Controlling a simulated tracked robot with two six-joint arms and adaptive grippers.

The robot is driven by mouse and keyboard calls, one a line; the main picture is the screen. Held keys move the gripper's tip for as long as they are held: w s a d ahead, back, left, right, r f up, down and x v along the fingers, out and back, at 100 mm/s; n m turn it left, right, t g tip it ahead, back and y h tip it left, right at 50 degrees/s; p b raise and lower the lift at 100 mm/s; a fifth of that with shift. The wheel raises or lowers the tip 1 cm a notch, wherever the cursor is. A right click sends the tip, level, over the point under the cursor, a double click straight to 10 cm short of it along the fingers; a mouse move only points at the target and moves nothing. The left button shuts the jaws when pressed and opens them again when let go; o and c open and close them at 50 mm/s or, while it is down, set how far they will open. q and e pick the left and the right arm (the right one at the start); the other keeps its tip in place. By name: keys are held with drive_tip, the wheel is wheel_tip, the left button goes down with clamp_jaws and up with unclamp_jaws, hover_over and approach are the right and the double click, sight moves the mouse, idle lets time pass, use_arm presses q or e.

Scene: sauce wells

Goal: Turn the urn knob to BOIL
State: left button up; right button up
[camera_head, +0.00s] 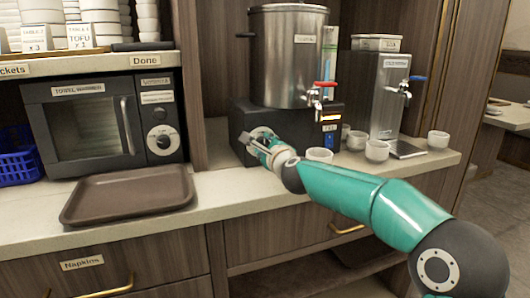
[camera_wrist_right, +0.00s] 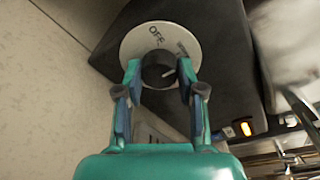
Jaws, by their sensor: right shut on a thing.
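The urn (camera_head: 288,58) is a steel cylinder on a black base at the back of the counter. Its knob (camera_wrist_right: 157,66) is dark with a pale pointer line and sits on a round white dial (camera_wrist_right: 131,44) marked OFF. The pointer slants to the right in the wrist view, away from OFF; a second mark near the dial's right edge is too small to read. My right gripper (camera_head: 265,147) is at the front of the urn base; in the wrist view its fingers (camera_wrist_right: 158,78) are shut on the knob, one each side. My left gripper is not in view.
An orange light (camera_wrist_right: 245,128) glows on the urn base. Several white cups (camera_head: 377,150) stand on the counter right of my gripper, near a steel cold-water dispenser (camera_head: 378,92). A brown tray (camera_head: 128,196) and a towel warmer (camera_head: 92,125) are to the left.

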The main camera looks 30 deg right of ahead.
drive_tip(key=m+b, duration=0.1)
drive_tip(key=m, duration=0.2)
drive_tip(key=f+m+y+b, duration=0.1)
drive_tip(key=m, duration=0.1)
drive_tip(key=shift+m, duration=0.4)
drive_tip(key=m+y+b, duration=0.1)
drive_tip(key=m, duration=0.3)
drive_tip(key=shift+m, duration=0.4)
drive_tip(key=shift+t, duration=0.3)
drive_tip(key=o, duration=1.1)
drive_tip(key=shift+r, duration=0.2)
drive_tip(key=shift+r, duration=0.1)
